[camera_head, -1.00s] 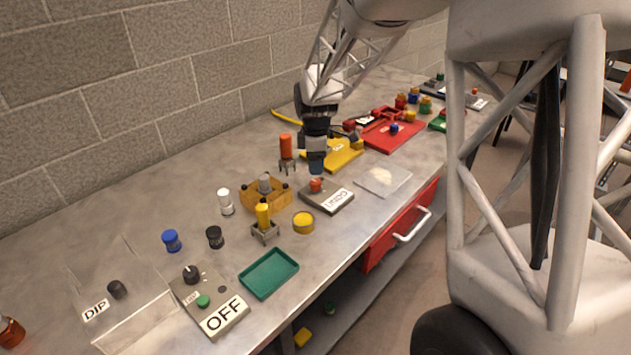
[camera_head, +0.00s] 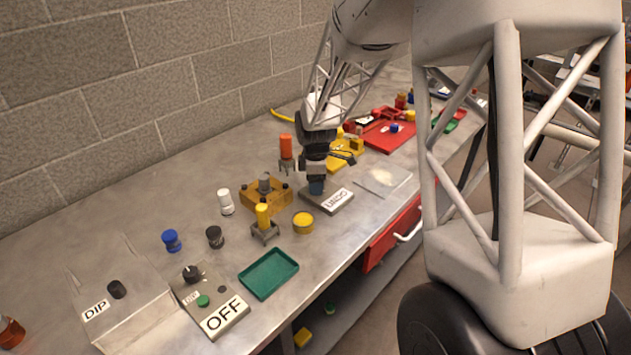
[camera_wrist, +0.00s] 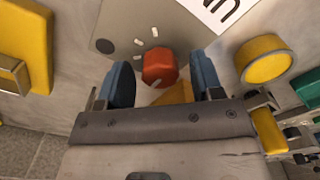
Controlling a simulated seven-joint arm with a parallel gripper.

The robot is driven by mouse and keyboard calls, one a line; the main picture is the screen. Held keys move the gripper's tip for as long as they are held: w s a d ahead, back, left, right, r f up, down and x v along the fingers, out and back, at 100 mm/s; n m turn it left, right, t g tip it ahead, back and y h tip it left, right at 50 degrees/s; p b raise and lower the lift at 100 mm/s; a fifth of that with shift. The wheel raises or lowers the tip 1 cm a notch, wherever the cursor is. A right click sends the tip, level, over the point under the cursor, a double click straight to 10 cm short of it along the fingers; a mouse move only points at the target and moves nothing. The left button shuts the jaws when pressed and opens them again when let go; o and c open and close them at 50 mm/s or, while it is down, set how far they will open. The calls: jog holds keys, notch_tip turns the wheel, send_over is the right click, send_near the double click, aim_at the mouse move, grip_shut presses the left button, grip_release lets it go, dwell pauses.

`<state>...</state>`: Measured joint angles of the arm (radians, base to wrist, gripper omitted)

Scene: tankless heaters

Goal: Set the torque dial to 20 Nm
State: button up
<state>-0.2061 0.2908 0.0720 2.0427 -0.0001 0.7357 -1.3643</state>
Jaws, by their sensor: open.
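A red-orange knob (camera_wrist: 159,66), which I take as the torque dial, stands on a grey panel box (camera_wrist: 120,18) in the wrist view. Short white marks (camera_wrist: 155,31) lie around it, and their values cannot be read. My gripper (camera_wrist: 163,80) is open, with one blue fingertip on each side of the knob and gaps visible. In the head view my gripper (camera_head: 317,186) is down over the grey box (camera_head: 343,206) and hides the knob. The box's white label (camera_head: 337,198) is partly visible; its text is not clear.
A yellow round piece (camera_head: 303,222) and a yellow-topped holder (camera_head: 263,220) stand left of the box. A wooden-coloured block (camera_head: 282,196) is behind them.

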jog(key=c, duration=0.9)
